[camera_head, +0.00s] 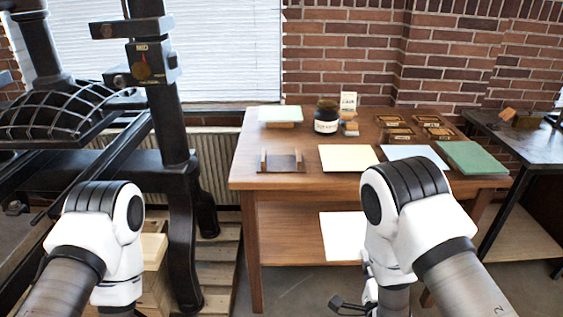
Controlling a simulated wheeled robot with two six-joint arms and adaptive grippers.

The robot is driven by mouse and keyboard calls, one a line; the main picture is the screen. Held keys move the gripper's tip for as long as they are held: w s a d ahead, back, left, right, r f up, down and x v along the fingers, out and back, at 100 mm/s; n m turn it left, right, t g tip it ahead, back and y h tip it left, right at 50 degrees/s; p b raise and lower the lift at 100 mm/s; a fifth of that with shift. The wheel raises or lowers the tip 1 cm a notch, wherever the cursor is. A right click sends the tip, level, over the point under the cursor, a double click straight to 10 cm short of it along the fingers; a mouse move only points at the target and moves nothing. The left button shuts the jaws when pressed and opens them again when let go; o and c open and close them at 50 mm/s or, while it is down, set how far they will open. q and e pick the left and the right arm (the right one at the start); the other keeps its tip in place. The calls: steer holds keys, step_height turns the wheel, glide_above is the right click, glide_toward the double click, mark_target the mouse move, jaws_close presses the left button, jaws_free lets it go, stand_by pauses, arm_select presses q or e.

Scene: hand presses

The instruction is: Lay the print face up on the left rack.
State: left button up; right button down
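On the wooden table, a small wooden holder with two upright ends (282,162) stands at the front left; I cannot tell if it is the left rack. Flat sheets lie to its right: a cream one (348,157), a pale blue one (410,153) and a green stack or board (472,157). A white sheet (343,236) shows at the lower shelf; no picture shows on it. I cannot tell which is the print. My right gripper (347,303) is low, in front of the table, partly hidden by its arm, with no sheet visible in it. My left gripper is out of sight.
A pale green plate (280,114) on a block, a dark jar (327,117) and several small framed pieces (415,127) are at the table's back. A black press (155,90) stands left beside a wooden pallet (218,265). A dark bench (510,135) is right.

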mark_target(361, 237)
stand_by(0.3)
steer(key=shift+w+r+p, duration=0.3)
steer(key=shift+w+r, duration=0.15)
steer(key=shift+w, duration=0.25)
steer(key=shift+w+r+p, duration=0.3)
steer(key=shift+w+r, duration=0.15)
steer(key=shift+w, duration=0.2)
steer(key=shift+w+r+p, duration=0.2)
steer(key=shift+w+r, duration=0.15)
steer(key=shift+w, duration=0.4)
steer(key=shift+w+r+p, duration=0.25)
steer(key=shift+w+r, duration=0.15)
steer(key=shift+w, duration=0.3)
steer(key=shift+w+r+p, duration=0.2)
steer(key=shift+w+r, duration=0.15)
steer(key=shift+w, duration=0.4)
